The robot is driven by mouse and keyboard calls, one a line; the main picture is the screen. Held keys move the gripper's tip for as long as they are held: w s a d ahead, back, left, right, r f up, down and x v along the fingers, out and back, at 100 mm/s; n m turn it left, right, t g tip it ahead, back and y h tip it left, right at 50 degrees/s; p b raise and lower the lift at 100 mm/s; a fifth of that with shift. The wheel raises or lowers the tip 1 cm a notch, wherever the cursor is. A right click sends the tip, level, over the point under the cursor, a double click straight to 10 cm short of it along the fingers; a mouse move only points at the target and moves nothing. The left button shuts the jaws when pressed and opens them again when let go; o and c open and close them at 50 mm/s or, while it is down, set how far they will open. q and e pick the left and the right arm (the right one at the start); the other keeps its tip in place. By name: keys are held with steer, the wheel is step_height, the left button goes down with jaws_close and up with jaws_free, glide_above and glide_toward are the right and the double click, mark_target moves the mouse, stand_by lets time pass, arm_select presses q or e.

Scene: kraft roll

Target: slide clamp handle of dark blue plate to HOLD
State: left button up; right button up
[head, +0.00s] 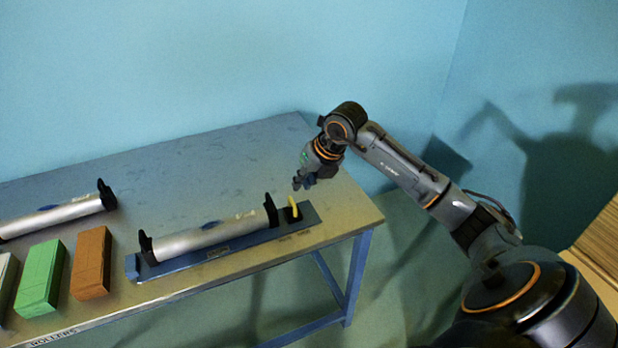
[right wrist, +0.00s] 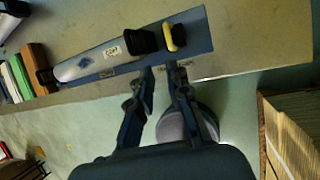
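The dark blue plate (head: 309,216) lies along the table's front right edge and carries a silver-grey roll (head: 210,236) between two black end brackets. The yellow clamp handle (head: 293,207) stands near the plate's right end, just right of the right bracket. The right wrist view also shows the plate (right wrist: 198,29) and the yellow handle (right wrist: 175,36), close to the black bracket. My right gripper (head: 302,184) is above and behind the handle, apart from it. In the right wrist view its fingers (right wrist: 161,74) are spread with nothing between them. My left gripper is out of view. Lettering by the plate is too small to read.
A second roll (head: 55,217) lies at the back left. A green block (head: 42,277), a brown block (head: 91,262) and a whitish block (head: 5,280) stand left of the plate. The table (head: 230,160) is clear behind the plate. Brown slatted material (right wrist: 292,140) stands off the table at right.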

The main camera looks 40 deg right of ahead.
mark_target(276, 209)
steer(key=shift+h, duration=0.3)
steer(key=x, duration=0.4)
steer(key=p+x, duration=0.1)
steer(key=x, duration=0.4)
steer(key=d+p+x, duration=0.1)
steer(key=x, duration=0.3)
steer(key=shift+s+f, duration=0.1)
steer(key=shift+f, duration=0.25)
jaws_close()
steer(key=shift+a, duration=0.25)
steer(key=shift+w+a+p, duration=0.15)
steer(key=shift+w+a, duration=0.15)
steer(key=shift+a, duration=0.8)
steer(key=shift+w+a+p, duration=0.15)
steer(key=shift+w+a, duration=0.1)
steer(key=shift+a, duration=0.85)
steer(key=shift+o, duration=2)
jaws_free()
